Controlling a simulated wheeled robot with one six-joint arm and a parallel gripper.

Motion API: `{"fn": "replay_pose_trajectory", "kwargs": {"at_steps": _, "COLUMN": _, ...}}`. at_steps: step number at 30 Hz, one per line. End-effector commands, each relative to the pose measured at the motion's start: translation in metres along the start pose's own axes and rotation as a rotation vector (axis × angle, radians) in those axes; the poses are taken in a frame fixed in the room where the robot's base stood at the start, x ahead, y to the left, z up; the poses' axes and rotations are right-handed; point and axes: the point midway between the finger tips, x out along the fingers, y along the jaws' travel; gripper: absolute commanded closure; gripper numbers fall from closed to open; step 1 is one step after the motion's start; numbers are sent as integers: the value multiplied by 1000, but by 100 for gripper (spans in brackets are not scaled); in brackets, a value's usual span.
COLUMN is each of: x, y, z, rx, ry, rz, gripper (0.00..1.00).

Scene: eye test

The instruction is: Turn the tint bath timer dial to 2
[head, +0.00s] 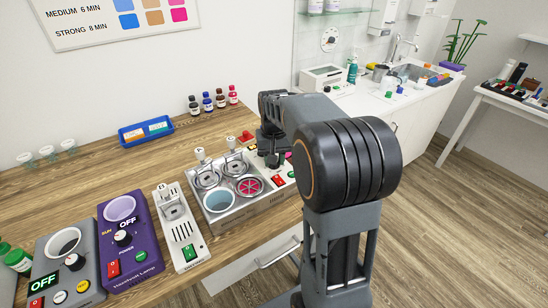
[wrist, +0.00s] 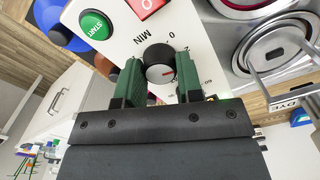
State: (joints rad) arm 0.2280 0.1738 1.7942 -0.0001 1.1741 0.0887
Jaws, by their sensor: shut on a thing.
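The tint bath (head: 240,205) is a grey unit on the wooden counter, with lidded wells, a blue well and a red-and-pink well. Its white control panel fills the middle of the wrist view. In the head view my gripper (head: 272,158) hides the dial.
A red switch (wrist: 148,5) and green START button (wrist: 95,25) sit beside the dial. A metal lid (wrist: 278,50) is close on the right. Left of the bath are a white device (head: 178,228), a purple lamp unit (head: 130,245) and a grey unit (head: 66,268).

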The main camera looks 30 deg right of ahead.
Motion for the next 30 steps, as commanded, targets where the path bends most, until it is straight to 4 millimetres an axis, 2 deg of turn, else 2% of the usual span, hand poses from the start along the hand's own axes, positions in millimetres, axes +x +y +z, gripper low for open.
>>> {"fn": "replay_pose_trajectory", "kwargs": {"at_steps": 11, "x": -1, "y": 0, "z": 0, "rx": 4, "ry": 2, "rz": -1, "gripper": 90}}
{"fn": "replay_pose_trajectory", "kwargs": {"at_steps": 12, "x": -1, "y": 0, "z": 0, "rx": 4, "ry": 2, "rz": -1, "gripper": 65}}
{"fn": "replay_pose_trajectory", "kwargs": {"at_steps": 20, "x": 0, "y": 0, "z": 0, "rx": 4, "ry": 1, "rz": 0, "gripper": 41}}
{"fn": "replay_pose_trajectory", "kwargs": {"at_steps": 30, "x": -7, "y": 0, "z": 0, "rx": 4, "ry": 3, "rz": 0, "gripper": 41}}
